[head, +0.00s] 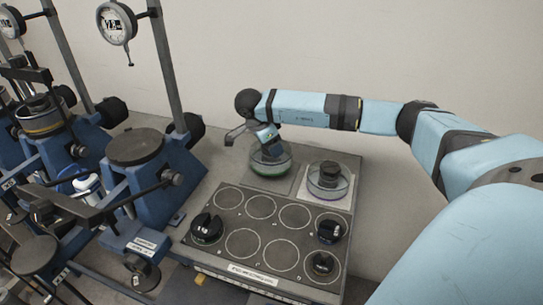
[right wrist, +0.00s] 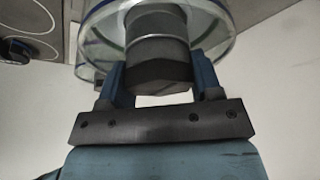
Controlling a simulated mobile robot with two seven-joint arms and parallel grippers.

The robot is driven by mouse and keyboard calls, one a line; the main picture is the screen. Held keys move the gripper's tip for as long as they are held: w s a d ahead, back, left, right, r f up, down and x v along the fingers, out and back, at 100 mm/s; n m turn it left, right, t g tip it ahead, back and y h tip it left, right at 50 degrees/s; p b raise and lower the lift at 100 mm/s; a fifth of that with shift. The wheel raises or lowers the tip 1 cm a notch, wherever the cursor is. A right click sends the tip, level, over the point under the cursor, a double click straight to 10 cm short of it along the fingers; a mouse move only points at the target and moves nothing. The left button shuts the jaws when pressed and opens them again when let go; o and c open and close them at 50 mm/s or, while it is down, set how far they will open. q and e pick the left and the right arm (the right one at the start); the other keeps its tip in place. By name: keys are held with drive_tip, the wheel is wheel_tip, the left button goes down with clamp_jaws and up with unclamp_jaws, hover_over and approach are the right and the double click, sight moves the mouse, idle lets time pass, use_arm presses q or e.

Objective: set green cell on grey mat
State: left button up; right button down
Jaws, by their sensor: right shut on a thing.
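The green cell (head: 270,164), a clear round dish with a green ring, is over the grey mat (head: 285,186) on the left of the bench's back part. My right gripper (head: 266,138) is above it, shut on its dark top. In the right wrist view the two blue fingers (right wrist: 160,82) sit on both sides of the grey knob of the green cell (right wrist: 157,50). I cannot tell whether its base touches the mat. My left gripper is not in view.
A similar cell with a purple ring (head: 329,181) stands on a white mat (head: 316,199) just right. In front is a tray (head: 272,221) with round marked places and black weights (head: 206,228). Blue lever frames (head: 140,180) with dial gauges crowd the left. A wall rises behind.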

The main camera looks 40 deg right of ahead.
wheel_tip(320, 180, down, 4)
drive_tip(key=shift+f, duration=0.1)
idle(0.4)
drive_tip(key=shift+c, duration=1.5)
unclamp_jaws()
drive_tip(key=shift+s, duration=0.1)
drive_tip(key=v, duration=1.2)
